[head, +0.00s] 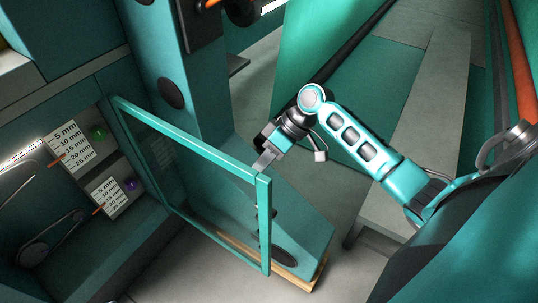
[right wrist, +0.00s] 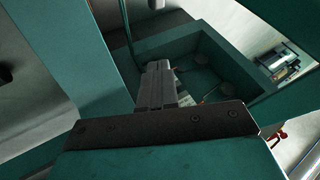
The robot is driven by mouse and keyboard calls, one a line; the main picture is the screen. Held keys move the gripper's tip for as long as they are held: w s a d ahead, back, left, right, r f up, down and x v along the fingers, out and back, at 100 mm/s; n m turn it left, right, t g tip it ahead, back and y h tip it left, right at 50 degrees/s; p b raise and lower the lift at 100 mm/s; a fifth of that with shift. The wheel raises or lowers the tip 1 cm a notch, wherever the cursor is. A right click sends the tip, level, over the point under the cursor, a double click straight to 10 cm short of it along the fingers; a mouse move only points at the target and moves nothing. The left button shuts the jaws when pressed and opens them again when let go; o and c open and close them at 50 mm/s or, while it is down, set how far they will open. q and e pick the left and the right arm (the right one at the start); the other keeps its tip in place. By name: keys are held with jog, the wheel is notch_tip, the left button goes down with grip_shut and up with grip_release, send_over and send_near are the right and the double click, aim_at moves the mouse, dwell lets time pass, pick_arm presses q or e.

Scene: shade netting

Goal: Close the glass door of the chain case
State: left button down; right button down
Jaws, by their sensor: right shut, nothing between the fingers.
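The glass door (head: 190,143) has a teal frame and a clear pane. It stands open in the head view, swung out from the chain case (head: 65,100), with its free edge (head: 264,225) toward the middle. My right gripper (head: 262,164) is shut and empty at the upper corner of that free edge, on the door's right side. I cannot tell whether its fingertips touch the frame. The shut fingers (right wrist: 158,85) also show in the right wrist view, in front of teal surfaces. My left gripper is not in view.
Inside the case are scale labels (head: 70,148), a green knob (head: 99,133), a purple knob (head: 130,184) and a belt pulley (head: 33,253). A teal machine column (head: 185,70) stands behind the door. Grey floor shows below the door.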

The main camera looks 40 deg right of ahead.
jog(key=a+f, duration=0.3)
jog(key=a, duration=0.3)
jog(key=shift+s+f+b, duration=0.15)
jog(key=shift+s+b, duration=0.2)
jog(key=shift+a, duration=0.1)
